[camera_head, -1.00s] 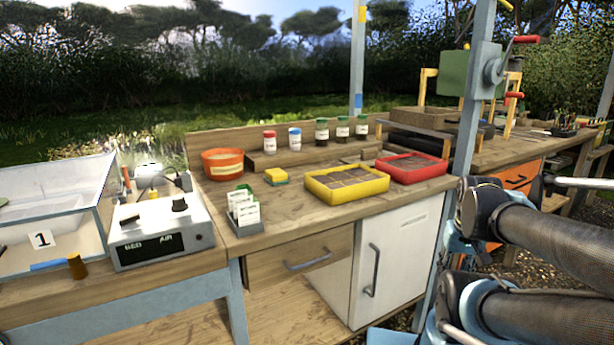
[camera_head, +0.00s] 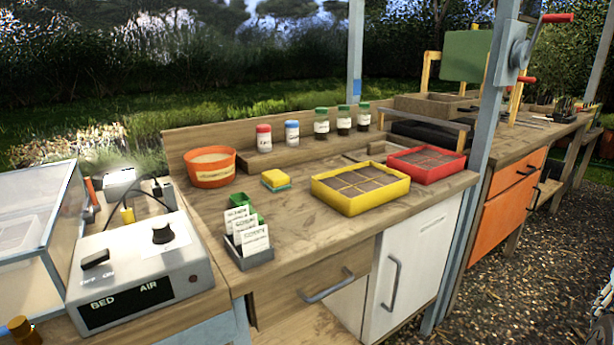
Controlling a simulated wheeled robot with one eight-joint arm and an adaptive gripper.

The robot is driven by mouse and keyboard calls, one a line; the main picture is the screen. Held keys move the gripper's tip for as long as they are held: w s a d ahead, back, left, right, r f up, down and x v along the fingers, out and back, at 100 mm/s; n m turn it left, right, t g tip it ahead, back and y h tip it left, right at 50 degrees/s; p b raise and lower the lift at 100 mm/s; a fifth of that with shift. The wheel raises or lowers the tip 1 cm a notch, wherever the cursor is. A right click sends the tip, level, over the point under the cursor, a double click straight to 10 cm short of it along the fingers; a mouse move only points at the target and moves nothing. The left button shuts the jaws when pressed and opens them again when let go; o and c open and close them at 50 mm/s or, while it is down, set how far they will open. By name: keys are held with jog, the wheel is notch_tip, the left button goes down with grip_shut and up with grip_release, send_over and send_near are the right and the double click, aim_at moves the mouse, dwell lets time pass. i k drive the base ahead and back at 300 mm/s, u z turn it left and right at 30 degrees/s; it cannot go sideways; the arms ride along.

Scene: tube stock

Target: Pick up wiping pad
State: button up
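The wiping pad (camera_head: 275,179) is a small block, yellow on top with a green-blue underside. It lies flat on the wooden bench top (camera_head: 300,225), between the orange tub and the yellow tray. Nothing covers it in the head view. My gripper is not in this view, so I cannot see where it is relative to the pad.
An orange tub (camera_head: 210,168) stands left of the pad and a yellow divided tray (camera_head: 360,187) right of it. A seed packet holder (camera_head: 248,240) is in front. Several jars line the back shelf. A blue-grey post (camera_head: 490,140) rises at the bench's right end.

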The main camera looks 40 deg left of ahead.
aim_at(275, 180)
jog(key=z, duration=0.05)
jog(key=k, duration=1.75)
jog(key=u, duration=0.85)
jog(key=i, duration=1)
jog(key=u, duration=0.05)
